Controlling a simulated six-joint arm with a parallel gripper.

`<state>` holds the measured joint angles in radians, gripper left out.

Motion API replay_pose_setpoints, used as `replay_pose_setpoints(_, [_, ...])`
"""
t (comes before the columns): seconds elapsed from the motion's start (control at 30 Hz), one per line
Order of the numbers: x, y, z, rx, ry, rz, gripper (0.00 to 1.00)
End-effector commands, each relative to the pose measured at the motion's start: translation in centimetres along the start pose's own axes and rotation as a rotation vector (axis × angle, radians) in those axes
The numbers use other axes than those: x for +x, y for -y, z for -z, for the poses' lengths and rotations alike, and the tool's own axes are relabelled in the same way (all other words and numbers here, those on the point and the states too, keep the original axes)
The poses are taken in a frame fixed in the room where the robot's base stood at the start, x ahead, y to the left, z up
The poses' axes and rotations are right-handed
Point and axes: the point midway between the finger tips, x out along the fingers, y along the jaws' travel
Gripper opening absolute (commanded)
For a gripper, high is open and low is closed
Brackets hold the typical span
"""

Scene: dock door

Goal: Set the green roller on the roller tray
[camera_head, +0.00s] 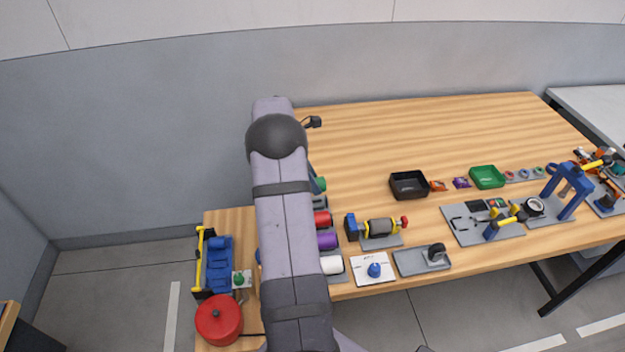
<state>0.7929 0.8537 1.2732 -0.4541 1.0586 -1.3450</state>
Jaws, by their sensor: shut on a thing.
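The green roller (320,184) shows only in part, just right of my arm, at the far end of the roller tray. My gripper (313,175) is mostly hidden behind my own arm; a small dark part of it shows beside the green roller, and it is shut on that roller. The grey roller tray (337,279) runs along the right side of my arm, its left part hidden. It bears a red roller (322,218), a purple roller (327,241) and a white roller (332,264). A dark empty-looking place lies between the green and red rollers. Whether the green roller touches the tray cannot be told.
Right of the tray stand a motor-like unit (377,227), a white card with a blue knob (373,270) and a grey plate (420,261). A black bin (408,185) and a green bin (487,177) stand farther back. A red pot (219,319) is front left. The table's back is clear.

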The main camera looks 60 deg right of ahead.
Motion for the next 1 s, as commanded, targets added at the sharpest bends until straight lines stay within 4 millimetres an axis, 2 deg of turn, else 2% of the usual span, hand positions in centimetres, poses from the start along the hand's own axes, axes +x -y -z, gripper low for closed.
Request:
replay_pose_setpoints(0.47, [3.9,0.0,1.6,0.001,0.000,0.000,0.07])
replay_pose_setpoints(0.73, [5.3,0.0,2.2,0.000,0.000,0.000,0.07])
replay_pose_setpoints(1.0, [5.7,0.0,2.4,0.001,0.001,0.000,0.07])
